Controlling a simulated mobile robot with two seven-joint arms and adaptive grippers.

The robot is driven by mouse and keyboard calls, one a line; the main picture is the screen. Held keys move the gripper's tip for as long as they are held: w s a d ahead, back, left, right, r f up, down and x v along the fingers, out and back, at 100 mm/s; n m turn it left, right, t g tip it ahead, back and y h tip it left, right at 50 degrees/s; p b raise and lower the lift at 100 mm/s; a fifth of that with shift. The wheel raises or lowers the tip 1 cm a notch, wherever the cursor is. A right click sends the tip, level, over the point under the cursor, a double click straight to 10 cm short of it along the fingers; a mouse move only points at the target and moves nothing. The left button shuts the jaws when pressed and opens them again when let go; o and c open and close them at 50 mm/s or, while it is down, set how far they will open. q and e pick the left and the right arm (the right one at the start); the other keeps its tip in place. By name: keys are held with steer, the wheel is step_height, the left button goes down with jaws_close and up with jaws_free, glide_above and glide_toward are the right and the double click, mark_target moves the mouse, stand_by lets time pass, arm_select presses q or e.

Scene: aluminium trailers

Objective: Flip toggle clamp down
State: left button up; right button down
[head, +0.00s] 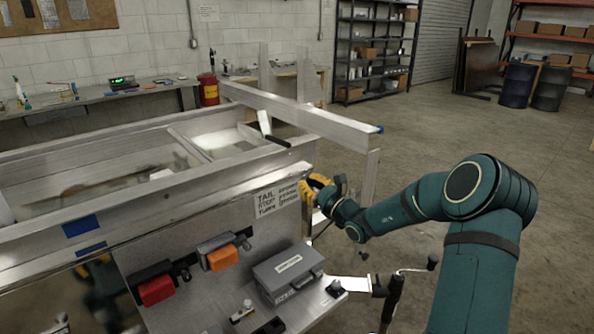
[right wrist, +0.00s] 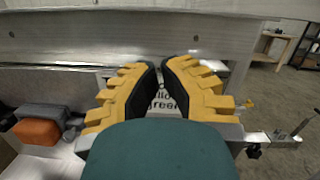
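A lever with a black grip (head: 277,141) and a pale upright part stands on the trailer's inner crossbar in the head view; I cannot tell for sure that it is the toggle clamp. A small metal fitting with a dark knob (head: 242,312) lies lower, on the front ledge. My right gripper (head: 312,190), with yellow fingers, is at the trailer's right corner beside the sign plate (head: 278,199). In the right wrist view its fingertips (right wrist: 161,68) nearly meet, with nothing seen between them. No clamp is clearly in its grasp.
The aluminium trailer (head: 150,203) fills the left side, with a long rail (head: 300,112) across its far end. Red (head: 156,290) and orange (head: 223,258) boxes and a grey case (head: 287,273) sit at the front. A crank (head: 412,270) stands right.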

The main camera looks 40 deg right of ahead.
steer(key=w+a+r, duration=0.2)
steer(key=w+r, duration=0.3)
steer(key=w, duration=0.4)
steer(key=shift+r+b, duration=0.25)
steer(key=shift+b, duration=0.1)
